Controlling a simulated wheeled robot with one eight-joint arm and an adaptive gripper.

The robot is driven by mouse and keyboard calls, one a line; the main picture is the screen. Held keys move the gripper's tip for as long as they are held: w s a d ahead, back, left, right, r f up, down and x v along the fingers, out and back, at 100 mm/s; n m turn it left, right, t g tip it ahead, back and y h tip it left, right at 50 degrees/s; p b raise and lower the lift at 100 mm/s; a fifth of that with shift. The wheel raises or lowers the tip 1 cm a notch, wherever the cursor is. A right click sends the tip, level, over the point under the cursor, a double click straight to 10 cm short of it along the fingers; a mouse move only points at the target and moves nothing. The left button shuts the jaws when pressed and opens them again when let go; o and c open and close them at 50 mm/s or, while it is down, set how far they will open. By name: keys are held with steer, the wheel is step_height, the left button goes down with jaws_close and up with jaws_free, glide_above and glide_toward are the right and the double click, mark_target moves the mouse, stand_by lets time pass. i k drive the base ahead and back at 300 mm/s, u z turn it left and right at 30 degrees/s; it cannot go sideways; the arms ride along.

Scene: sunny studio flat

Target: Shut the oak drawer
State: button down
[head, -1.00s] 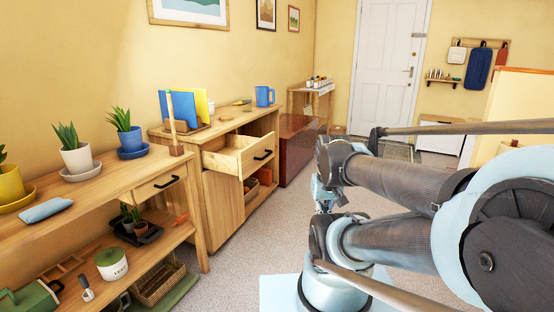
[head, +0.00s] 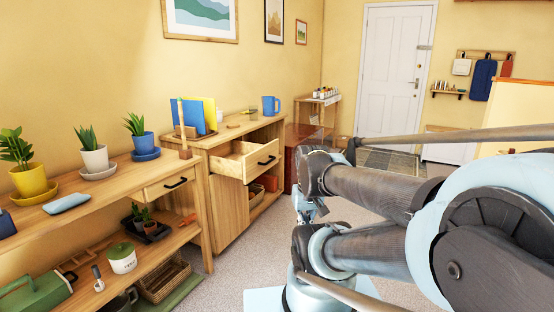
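The oak drawer (head: 248,160) stands pulled out from the top of the oak cabinet (head: 228,209), with a dark bar handle on its front. Its inside shows from above and looks empty. My arm reaches in from the right of the head view. My gripper (head: 305,207) is partly in view at the arm's far end, to the right of the drawer and apart from it. The arm links hide much of it, and its fingers are too small to read.
A blue mug (head: 270,105) and folders (head: 196,116) stand on the cabinet. A reddish-brown chest (head: 304,136) stands beyond. Carpet (head: 226,262) is clear before the cabinet.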

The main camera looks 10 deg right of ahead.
mark_target(241, 160)
steer(key=u, duration=0.05)
steer(key=i, duration=1)
steer(key=z, duration=0.05)
